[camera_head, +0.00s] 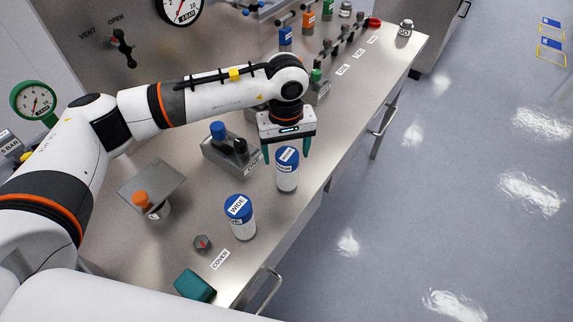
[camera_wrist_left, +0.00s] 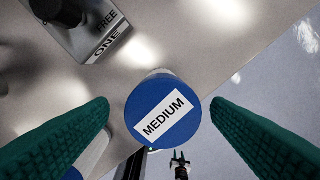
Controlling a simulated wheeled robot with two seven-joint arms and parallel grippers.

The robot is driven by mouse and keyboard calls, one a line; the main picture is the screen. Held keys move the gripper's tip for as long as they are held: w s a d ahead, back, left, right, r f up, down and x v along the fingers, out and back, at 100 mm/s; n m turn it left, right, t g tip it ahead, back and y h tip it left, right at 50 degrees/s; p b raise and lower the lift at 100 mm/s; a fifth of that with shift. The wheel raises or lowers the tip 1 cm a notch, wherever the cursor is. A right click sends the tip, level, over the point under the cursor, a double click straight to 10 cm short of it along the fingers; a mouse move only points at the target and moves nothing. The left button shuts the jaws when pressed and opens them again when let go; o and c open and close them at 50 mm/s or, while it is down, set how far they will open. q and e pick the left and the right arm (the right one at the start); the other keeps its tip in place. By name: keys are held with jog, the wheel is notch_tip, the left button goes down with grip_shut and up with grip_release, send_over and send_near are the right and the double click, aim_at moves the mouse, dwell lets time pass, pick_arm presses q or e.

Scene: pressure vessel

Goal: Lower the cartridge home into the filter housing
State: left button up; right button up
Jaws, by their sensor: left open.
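A white cartridge with a blue top (camera_head: 287,176) stands upright near the table's right edge. The left wrist view shows its top, marked MEDIUM (camera_wrist_left: 164,116). My left gripper (camera_head: 286,153) points down over it, open, with one green finger on each side of the top. In the left wrist view gaps show between the fingers and the top. A second blue-topped cartridge, marked WIDE (camera_head: 240,218), stands nearer the front. I cannot tell for certain which thing is the filter housing.
A grey block with blue and black knobs (camera_head: 228,152) stands left of the gripper; it also shows in the left wrist view (camera_wrist_left: 85,30).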

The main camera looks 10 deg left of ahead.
aim_at(287, 154)
pick_arm(q)
jog(key=shift+d+f+p, duration=0.2)
jog(key=shift+f+p, duration=0.15)
jog(key=shift+f, duration=0.75)
jog(key=shift+a+f, duration=0.1)
jog(key=shift+f, duration=0.35)
jog(key=shift+c, duration=0.3)
jog(key=c, duration=1.1)
